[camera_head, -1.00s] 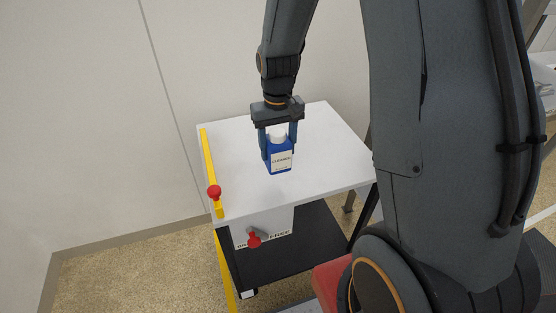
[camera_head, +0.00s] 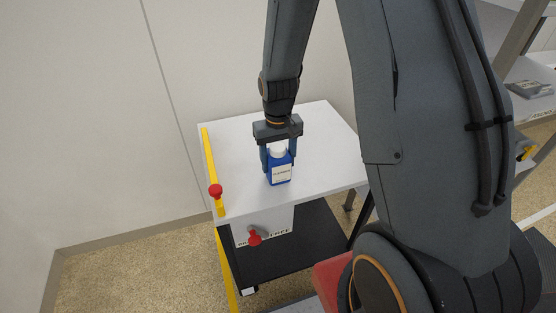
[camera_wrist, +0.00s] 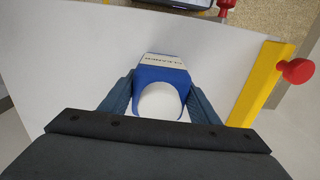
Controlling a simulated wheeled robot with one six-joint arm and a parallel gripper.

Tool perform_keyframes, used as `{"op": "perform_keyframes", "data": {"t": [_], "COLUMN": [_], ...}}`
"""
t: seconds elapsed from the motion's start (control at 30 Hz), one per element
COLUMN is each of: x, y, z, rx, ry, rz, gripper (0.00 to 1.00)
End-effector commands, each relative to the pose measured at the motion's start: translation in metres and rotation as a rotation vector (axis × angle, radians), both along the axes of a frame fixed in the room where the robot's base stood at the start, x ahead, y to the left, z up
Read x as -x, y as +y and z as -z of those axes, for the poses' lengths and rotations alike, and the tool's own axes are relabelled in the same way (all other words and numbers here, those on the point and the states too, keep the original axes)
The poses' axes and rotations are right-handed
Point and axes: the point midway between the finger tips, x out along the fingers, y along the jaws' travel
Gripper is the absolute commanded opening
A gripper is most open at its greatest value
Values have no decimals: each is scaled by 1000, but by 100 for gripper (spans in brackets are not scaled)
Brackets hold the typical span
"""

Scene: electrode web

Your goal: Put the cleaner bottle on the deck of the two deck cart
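The cleaner bottle (camera_head: 279,168) is blue with a white cap and a pale label. It is upright over the middle of the white top deck (camera_head: 240,145) of the two deck cart. My gripper (camera_head: 279,160) points down, with one finger on each side of the bottle, shut on it below the cap. In the wrist view the bottle (camera_wrist: 160,72) sits between both fingers of my gripper (camera_wrist: 160,95). The bottle's base is at or just above the deck; I cannot tell whether it touches.
A yellow bar (camera_head: 211,165) with a red knob (camera_head: 215,191) runs along the deck's left edge. Another red knob (camera_head: 254,236) is on the front panel. A dark lower deck (camera_head: 290,250) lies below. Walls stand behind and left. Shelving (camera_head: 530,105) is at the right.

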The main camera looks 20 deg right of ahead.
Motion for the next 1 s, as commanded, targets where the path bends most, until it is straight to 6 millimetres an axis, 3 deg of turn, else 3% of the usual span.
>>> {"op": "perform_keyframes", "data": {"t": [0.1,0.53,1.0], "x": [0,-1,-2], "y": [0,0,0], "z": [0,-9,-83], "rx": [0,0,0], "ry": [0,-2,-5], "rz": [0,0,0], "gripper": [73,73,73]}}
